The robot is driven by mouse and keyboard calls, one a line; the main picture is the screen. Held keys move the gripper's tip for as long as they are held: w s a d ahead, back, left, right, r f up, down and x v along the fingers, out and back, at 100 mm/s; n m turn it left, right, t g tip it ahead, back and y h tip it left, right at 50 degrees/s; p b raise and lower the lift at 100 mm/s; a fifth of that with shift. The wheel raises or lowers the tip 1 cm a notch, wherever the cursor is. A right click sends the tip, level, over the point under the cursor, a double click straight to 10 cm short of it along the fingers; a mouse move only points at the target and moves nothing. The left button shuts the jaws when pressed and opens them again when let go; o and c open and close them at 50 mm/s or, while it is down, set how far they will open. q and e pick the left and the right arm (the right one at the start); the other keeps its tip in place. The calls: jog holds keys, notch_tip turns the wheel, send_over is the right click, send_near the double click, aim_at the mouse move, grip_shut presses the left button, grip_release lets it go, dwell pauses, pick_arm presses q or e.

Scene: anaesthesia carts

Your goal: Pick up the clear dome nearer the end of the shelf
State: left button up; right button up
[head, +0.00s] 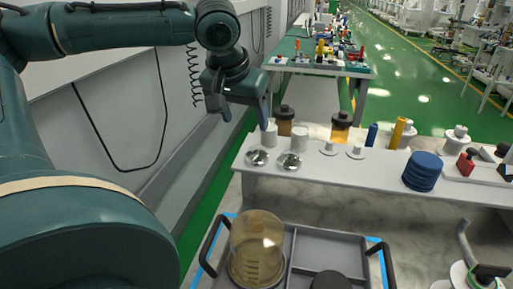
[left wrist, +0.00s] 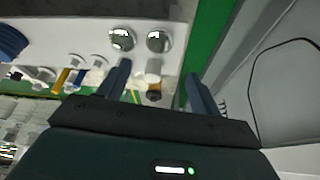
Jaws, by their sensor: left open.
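Two small, shiny clear domes sit side by side near the left end of the white shelf (head: 330,174) in the head view. The dome nearer the shelf's end (head: 257,157) is the left one; in the left wrist view it is the right one (left wrist: 159,40). The other dome (head: 289,161) is close beside it, also seen in the left wrist view (left wrist: 122,38). My left gripper (head: 246,117) is open and empty, pointing down above and behind the domes, near the shelf's end. Its fingers (left wrist: 158,72) show apart in the left wrist view. My right gripper is out of view.
A white cylinder (head: 270,135) stands behind the domes, close to the left fingers.

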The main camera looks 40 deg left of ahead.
aim_at(254, 152)
pick_arm(q)
jog(key=b+x, duration=0.1)
jog(key=x, duration=1.2)
jog(key=shift+s, duration=0.15)
